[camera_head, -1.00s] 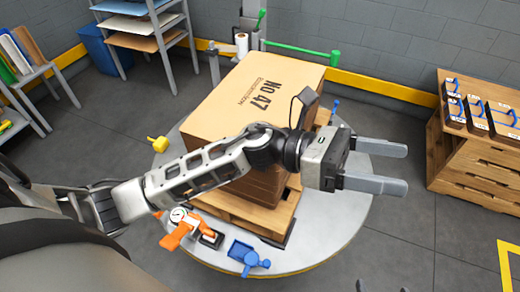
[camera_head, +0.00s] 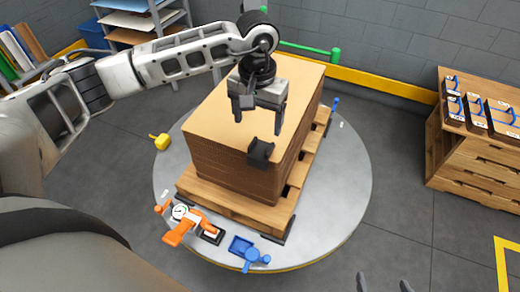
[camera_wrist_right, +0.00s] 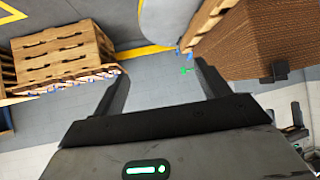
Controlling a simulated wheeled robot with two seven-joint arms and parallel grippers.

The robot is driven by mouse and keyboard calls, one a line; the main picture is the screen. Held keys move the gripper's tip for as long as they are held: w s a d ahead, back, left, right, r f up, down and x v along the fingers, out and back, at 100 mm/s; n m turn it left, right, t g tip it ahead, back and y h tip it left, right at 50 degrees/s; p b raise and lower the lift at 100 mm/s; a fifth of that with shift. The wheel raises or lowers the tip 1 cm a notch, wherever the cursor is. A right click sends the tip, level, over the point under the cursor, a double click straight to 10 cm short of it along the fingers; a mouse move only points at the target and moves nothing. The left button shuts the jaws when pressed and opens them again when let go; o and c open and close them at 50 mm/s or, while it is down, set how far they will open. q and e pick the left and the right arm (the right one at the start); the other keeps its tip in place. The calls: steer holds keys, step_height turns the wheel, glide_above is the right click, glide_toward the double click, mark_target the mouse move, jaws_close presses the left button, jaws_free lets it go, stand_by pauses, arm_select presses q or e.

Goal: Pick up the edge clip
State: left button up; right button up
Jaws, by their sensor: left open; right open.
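The black edge clip (camera_head: 260,152) sits at the upper front edge of the brown stack (camera_head: 230,170). It also shows at the stack's edge in the right wrist view (camera_wrist_right: 275,71). My left gripper (camera_head: 258,123) is open, points downward over the stack's top and is empty. In the head view its fingers end just above the clip in the picture; I cannot tell the height between them. My right gripper (camera_head: 385,284) shows only its fingertips at the bottom edge. In the right wrist view it is open and empty (camera_wrist_right: 161,68), with the clip off to its right.
The stack rests on a wooden pallet (camera_head: 232,207) on a round grey turntable (camera_head: 340,190). An orange tool (camera_head: 182,228) and blue tool (camera_head: 248,254) lie at the front, a yellow item (camera_head: 159,141) at left. A wooden rack (camera_head: 470,165) stands right. Floor between is clear.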

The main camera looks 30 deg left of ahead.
mark_target(260, 152)
arm_select(q)
steer(key=f, duration=0.4)
steer(key=f+p, duration=0.1)
steer(key=f, duration=0.4)
steer(key=shift+w+d+f+p, duration=0.1)
steer(key=shift+w+d+p, duration=0.1)
steer(key=shift+p, duration=0.1)
steer(key=shift+c, duration=0.3)
steer(key=c, duration=1)
